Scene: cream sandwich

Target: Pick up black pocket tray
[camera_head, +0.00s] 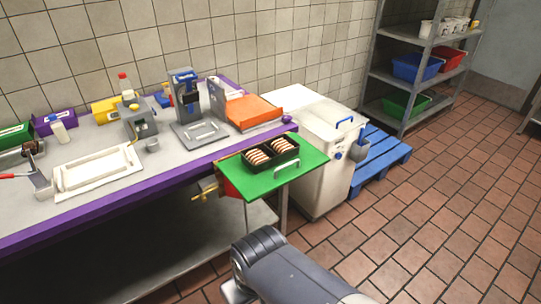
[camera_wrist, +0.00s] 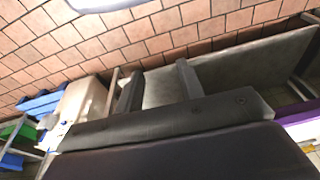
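The black pocket tray (camera_head: 286,145) sits on a green board (camera_head: 263,184) at the front right end of the long table. It holds rows of light-coloured sandwich pieces (camera_head: 258,156) in its two pockets. My arm enters the head view from the bottom, in front of and below the board, apart from the tray. My gripper (camera_wrist: 159,85) shows in the wrist view with its two dark fingers apart and nothing between them. The tray is not visible in the wrist view.
Open tiled floor (camera_head: 420,210) lies to the right.

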